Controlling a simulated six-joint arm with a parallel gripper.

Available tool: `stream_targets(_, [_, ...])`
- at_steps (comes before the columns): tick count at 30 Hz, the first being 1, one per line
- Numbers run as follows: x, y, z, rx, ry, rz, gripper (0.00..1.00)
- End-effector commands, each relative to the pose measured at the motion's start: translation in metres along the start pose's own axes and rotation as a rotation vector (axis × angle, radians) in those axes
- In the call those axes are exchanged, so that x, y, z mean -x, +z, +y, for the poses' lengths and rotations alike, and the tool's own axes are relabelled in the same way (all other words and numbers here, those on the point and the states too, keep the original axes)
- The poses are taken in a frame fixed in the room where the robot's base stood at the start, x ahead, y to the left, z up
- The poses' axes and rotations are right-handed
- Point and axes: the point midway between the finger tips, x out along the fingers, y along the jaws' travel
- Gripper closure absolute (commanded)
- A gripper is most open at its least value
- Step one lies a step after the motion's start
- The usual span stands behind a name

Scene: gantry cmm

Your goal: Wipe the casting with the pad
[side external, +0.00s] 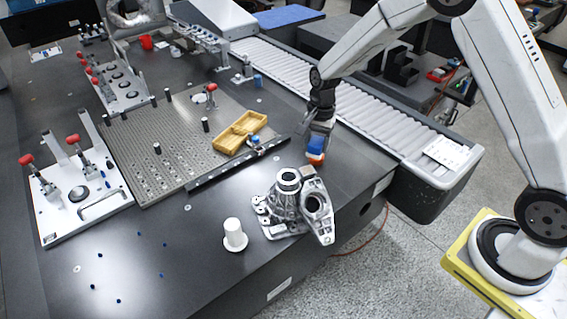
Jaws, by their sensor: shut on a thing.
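The casting (287,205) is a grey metal housing with round bores, standing near the front edge of the dark table. My gripper (318,145) points down behind the casting, toward the table's right side. It is shut on the pad (315,157), which shows as a small orange piece with blue above it. The pad appears apart from the casting, just behind it in the picture. My fingers hide part of the pad, and its height above the table is hard to tell.
A white flanged cylinder (234,235) stands left of the casting. A yellow divided tray (240,132) and a dark rail (237,163) lie behind. A perforated plate (180,140) and a white clamp fixture (82,190) fill the left. A roller conveyor (370,127) runs along the right.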

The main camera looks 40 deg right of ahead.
Motion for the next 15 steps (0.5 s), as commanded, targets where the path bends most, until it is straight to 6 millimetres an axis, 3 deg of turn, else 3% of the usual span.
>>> stream_targets(7, [-0.007,-0.001,0.000,0.002,0.001,0.000,0.90])
stream_targets(15, [-0.031,-0.003,0.000,0.003,0.002,-0.001,0.90])
